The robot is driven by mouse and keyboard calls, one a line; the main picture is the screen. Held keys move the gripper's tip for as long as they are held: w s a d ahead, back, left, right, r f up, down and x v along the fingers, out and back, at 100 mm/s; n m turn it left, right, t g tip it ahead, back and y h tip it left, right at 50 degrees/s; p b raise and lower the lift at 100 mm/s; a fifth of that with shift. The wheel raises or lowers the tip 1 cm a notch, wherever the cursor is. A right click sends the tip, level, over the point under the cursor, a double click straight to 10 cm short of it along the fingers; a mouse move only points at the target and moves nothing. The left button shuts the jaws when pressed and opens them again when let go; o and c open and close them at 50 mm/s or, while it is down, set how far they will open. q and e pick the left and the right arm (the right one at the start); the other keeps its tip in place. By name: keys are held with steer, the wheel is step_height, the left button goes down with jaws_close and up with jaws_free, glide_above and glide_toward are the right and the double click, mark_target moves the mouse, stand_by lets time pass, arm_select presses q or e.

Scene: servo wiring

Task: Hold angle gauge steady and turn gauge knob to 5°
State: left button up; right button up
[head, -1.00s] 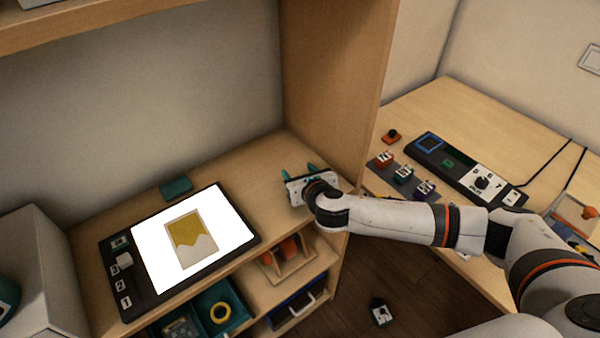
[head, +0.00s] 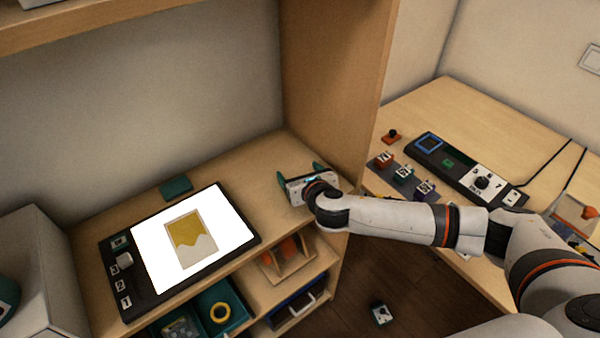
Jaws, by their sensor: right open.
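No part is clearly recognisable as the angle gauge. A small dark block with a white face (head: 380,314) lies on the floor at the bottom. A black knob (head: 482,183) sits on the white panel of a long dark device (head: 455,160) on the right table; scale marks are too small to read. My right gripper (head: 299,173) is over the right end of the wooden shelf, beside its upright panel, with its teal fingers spread apart. I see nothing between them. It is well away from both the knob and the floor block. My left gripper is out of view.
A dark board with a lit white screen (head: 215,215) lies on the shelf (head: 255,165), with a teal block (head: 176,188) behind it. Bins below hold a yellow ring (head: 220,313). Small coloured modules (head: 403,172) stand by the long device. The upright panel (head: 330,90) separates shelf and table.

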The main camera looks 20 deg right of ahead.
steer(key=shift+o, duration=0.9)
